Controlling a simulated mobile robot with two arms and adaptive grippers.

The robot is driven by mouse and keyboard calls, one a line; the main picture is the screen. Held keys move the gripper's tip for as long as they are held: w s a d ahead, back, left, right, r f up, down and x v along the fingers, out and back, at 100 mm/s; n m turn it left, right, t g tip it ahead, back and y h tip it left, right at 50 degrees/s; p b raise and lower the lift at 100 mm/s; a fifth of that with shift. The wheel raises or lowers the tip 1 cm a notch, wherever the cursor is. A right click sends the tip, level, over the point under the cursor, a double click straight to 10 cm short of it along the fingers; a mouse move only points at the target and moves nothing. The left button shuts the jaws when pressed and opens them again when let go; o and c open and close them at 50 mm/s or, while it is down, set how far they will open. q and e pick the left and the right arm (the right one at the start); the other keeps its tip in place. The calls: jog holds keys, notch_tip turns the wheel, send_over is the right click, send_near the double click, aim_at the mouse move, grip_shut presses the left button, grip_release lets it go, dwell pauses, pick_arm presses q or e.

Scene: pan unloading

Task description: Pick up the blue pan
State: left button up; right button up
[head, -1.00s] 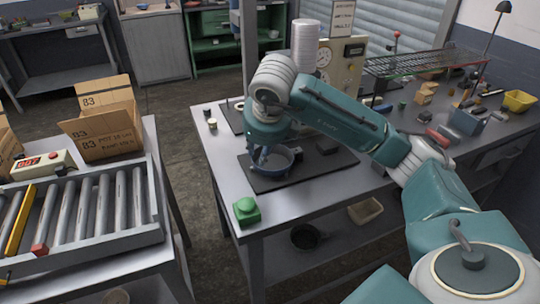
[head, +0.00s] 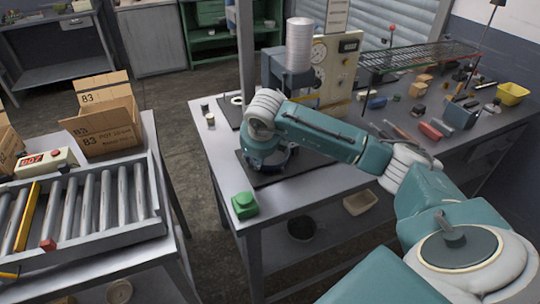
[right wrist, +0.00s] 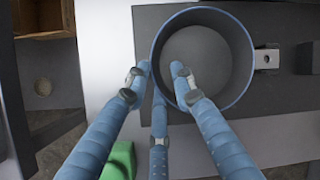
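The blue pan (right wrist: 205,58) shows from above in the right wrist view, with a blue rim, a grey inside and a short metal handle piece on its right. It looks empty and sits on a dark mat (right wrist: 280,125). My right gripper (right wrist: 158,82) straddles the pan's left wall: one finger reaches inside the rim, two are outside it. Gaps show between the fingers and the wall, so it looks open. In the head view my right gripper (head: 265,164) points down and hides most of the pan. My left gripper is not in view.
A green block (head: 244,205) stands at the table's near left corner. A machine with a gauge (head: 335,62) and a wire rack (head: 420,58) stand behind. Loose tools lie on the table to the right. A roller conveyor (head: 90,205) and cardboard boxes are at the left.

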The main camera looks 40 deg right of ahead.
grip_shut()
jog(key=shift+r, duration=0.1)
jog(key=shift+r, duration=0.15)
